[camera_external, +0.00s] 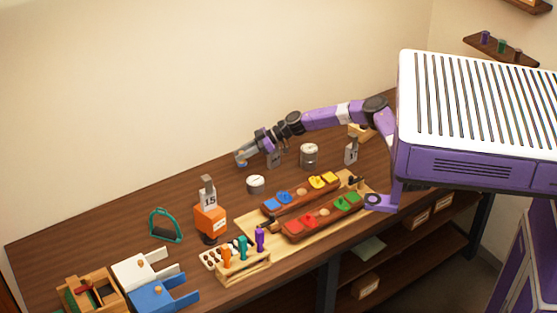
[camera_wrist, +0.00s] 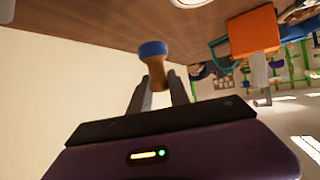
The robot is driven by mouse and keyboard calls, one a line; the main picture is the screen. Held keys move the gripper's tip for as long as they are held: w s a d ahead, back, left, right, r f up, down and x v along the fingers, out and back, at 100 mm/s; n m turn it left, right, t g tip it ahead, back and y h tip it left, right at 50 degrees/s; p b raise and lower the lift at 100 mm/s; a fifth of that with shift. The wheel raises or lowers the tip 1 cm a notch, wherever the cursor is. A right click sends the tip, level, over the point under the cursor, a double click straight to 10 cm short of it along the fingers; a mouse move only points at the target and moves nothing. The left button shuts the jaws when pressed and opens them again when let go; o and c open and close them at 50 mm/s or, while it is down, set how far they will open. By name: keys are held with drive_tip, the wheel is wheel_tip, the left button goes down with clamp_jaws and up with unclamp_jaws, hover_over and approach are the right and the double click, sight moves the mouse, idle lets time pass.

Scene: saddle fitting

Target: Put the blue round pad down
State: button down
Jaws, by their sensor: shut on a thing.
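My gripper (camera_external: 244,155) is shut on the wooden handle (camera_wrist: 157,76) of the blue round pad. The blue round pad (camera_wrist: 153,48) shows at the far end of the handle in the wrist view, beyond the fingertips (camera_wrist: 160,90). In the external view the pad (camera_external: 241,163) is a small blue spot under my gripper, near the table's back edge. I cannot tell whether it touches the table.
A wooden board with coloured pieces (camera_external: 345,186) lies to the right. The brown tabletop (camera_external: 130,215) is bare at back left.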

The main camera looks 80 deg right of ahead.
drive_tip(key=s+a+r+p, duration=0.1)
drive_tip(key=a+r+p, duration=0.3)
drive_tip(key=a, duration=1.1)
drive_tip(key=s+a+r+p, duration=0.15)
drive_tip(key=a+p, duration=0.35)
drive_tip(key=a, duration=0.9)
drive_tip(key=w+a+r+n+g+y+b, duration=0.2)
drive_tip(key=a+r+n+g+y, duration=0.25)
drive_tip(key=a+r, duration=0.65)
drive_tip(key=w+a+r+n+g+y+b, duration=0.25)
drive_tip(key=a+r+n, duration=0.25)
drive_tip(key=a+r, duration=0.7)
drive_tip(key=w+a+f, duration=0.1)
drive_tip(key=f, duration=1.4)
drive_tip(key=w+a+f+b, duration=0.1)
drive_tip(key=w+a+f, duration=0.1)
drive_tip(key=f, duration=1.3)
drive_tip(key=shift+a+f+m+b, duration=0.2)
drive_tip(key=shift+f+m+b, duration=0.1)
drive_tip(key=shift+m, duration=0.15)
